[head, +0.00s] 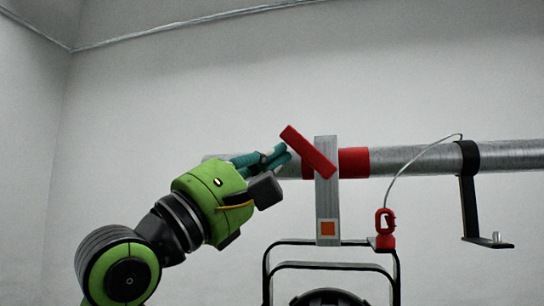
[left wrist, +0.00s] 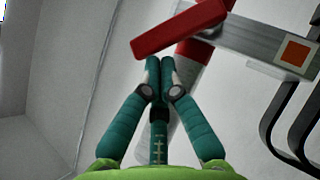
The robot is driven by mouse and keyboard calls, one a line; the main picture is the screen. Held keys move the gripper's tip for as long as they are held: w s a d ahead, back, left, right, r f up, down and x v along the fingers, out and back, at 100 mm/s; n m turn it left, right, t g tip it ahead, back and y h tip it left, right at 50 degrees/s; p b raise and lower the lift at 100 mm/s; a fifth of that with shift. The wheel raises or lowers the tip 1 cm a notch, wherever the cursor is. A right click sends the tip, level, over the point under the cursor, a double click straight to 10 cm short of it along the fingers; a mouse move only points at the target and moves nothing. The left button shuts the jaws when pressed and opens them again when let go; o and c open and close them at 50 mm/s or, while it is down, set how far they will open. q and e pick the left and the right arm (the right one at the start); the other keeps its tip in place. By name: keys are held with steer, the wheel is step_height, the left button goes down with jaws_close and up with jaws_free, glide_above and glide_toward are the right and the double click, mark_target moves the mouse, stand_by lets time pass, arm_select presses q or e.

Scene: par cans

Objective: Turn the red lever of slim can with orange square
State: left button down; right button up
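The red lever (head: 308,152) is a slanted bar on an upright grey clamp plate (head: 327,193), its upper end to the left. An orange square (head: 328,228) marks the plate's lower part. The slim can's black yoke (head: 330,266) hangs below; most of the can is out of frame. My left gripper (head: 284,154) is just left of the lever, its teal fingers together. In the left wrist view, the fingertips (left wrist: 160,66) meet with nothing between them, close to the lever (left wrist: 180,28). I cannot tell whether they touch it. My right gripper is not in view.
A silver pipe (head: 410,159) with red bands (head: 353,162) runs horizontally behind the lever. A red carabiner (head: 385,222) on a wire hangs right of the plate. A black hook bracket (head: 470,200) hangs farther right. The space above the pipe is clear.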

mark_target(291, 127)
arm_select(q)
steer(key=r+m+g+p, duration=0.2)
steer(key=m+p, duration=0.1)
steer(key=d+r+m+g+p, duration=0.1)
steer(key=m+g+p, duration=0.1)
steer(key=shift+s+r+y, duration=0.15)
steer(key=shift+s+y, duration=0.1)
steer(key=shift+y, duration=0.05)
steer(key=shift+s+d+r+g, duration=0.1)
steer(key=shift+d+r+g, duration=0.05)
steer(key=shift+d+g, duration=0.2)
steer(key=shift+d+r, duration=0.25)
steer(key=shift+d, duration=0.15)
steer(key=v, duration=1.2)
steer(key=shift+s, duration=0.15)
